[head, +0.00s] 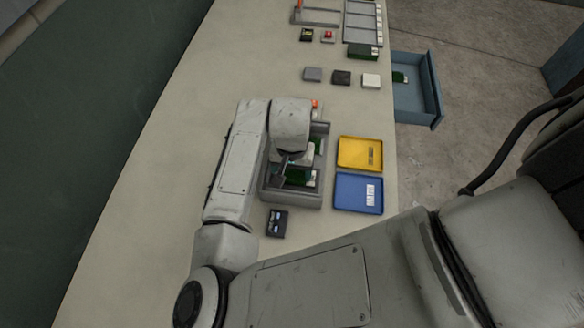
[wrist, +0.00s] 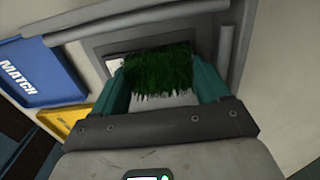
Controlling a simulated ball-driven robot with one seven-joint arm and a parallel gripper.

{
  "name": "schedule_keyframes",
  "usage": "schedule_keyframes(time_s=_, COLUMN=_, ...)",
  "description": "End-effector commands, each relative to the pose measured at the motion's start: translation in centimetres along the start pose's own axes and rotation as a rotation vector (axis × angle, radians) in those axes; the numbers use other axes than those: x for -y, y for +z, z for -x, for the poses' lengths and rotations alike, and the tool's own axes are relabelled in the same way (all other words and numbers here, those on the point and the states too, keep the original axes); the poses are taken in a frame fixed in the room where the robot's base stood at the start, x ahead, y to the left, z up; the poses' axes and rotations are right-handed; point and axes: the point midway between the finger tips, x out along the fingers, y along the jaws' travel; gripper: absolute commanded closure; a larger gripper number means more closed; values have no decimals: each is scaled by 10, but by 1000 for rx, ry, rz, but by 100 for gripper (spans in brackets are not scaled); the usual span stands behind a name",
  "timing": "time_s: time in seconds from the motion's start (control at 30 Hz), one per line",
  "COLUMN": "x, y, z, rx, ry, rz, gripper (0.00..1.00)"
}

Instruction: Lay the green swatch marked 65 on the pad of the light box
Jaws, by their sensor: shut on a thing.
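My gripper (wrist: 162,88) is shut on a green turf swatch (wrist: 160,70), held between its two teal fingers. No number can be read on the swatch. The grey light box (wrist: 235,50) lies under and around the swatch in the wrist view. A pale surface shows below the swatch's edge, probably the pad; I cannot tell whether the swatch touches it. In the head view the light box (head: 292,199) stands on the bench, partly hidden by my arm. Green shows inside it at the front (head: 297,176) and at the right (head: 317,145).
A yellow tray (head: 351,146) and a blue tray (head: 350,199) lie right of the box; the blue reads MATCH in the wrist view (wrist: 35,70). A small dark device (head: 277,222) sits in front. Small blocks (head: 341,77) and an open drawer (head: 433,95) lie farther back.

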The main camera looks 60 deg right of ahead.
Motion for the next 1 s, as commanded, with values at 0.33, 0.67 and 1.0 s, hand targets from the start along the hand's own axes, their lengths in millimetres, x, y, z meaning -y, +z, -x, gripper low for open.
schedule_keyframes(time_s=0.33, x=0, y=0, z=-4, rx=0, ry=0, rz=1, gripper=53)
schedule_keyframes(time_s=0.67, x=0, y=0, z=-2, rx=0, ry=0, rz=0, gripper=14)
schedule_keyframes(time_s=1.0, x=1, y=-1, z=36, rx=-3, ry=-3, rz=-2, gripper=14)
